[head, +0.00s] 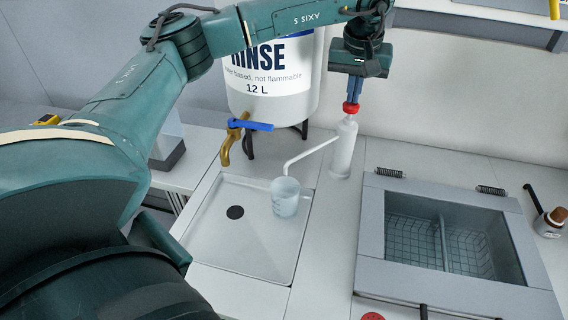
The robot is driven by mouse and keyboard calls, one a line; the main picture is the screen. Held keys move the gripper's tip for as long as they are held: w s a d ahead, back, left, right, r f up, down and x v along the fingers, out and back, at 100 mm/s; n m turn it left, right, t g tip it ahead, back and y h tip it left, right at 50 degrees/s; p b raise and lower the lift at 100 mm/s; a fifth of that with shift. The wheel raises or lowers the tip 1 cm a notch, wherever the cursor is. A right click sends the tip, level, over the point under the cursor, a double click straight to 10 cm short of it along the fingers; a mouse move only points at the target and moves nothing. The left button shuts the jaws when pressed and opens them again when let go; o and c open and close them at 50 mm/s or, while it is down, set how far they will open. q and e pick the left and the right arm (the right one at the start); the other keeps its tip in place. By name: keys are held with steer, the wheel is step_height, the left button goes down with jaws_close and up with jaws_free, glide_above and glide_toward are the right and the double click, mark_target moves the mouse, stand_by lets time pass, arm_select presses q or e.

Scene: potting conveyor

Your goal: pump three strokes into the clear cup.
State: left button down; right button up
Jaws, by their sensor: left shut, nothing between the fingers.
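A clear cup (286,197) stands upright on the white drip tray (262,268), right of a dark drain hole. A white pump bottle (344,150) stands right of the tray, and its long spout (310,153) reaches left and down to over the cup. The cup looks pale and translucent; I cannot tell how much is in it. My left gripper (352,103) points down from above, shut and empty. Its fingertips are at the red pump head (351,108) on top of the bottle; I cannot tell whether they press it. My right gripper is not in view.
A white rinse tank (270,80) with a blue-handled brass tap (240,130) stands behind the tray. A grey basin with wire baskets (372,235) is at the right.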

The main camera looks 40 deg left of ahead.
arm_select(q)
steer(key=shift+f, duration=0.1)
steer(key=shift+p+v, duration=1.05)
steer(key=shift+p, duration=0.1)
steer(key=shift+w+a+r+p, duration=0.1)
steer(key=shift+w+r+p, duration=0.25)
steer(key=shift+r, duration=0.2)
steer(key=shift+r+p, duration=0.25)
steer(key=shift+p, duration=0.1)
steer(key=p+v, duration=0.2)
steer(key=v, duration=0.1)
steer(key=w+p+v, duration=0.1)
steer(key=v, duration=0.1)
steer(key=shift+a+r, duration=0.15)
steer(key=shift+r, duration=0.15)
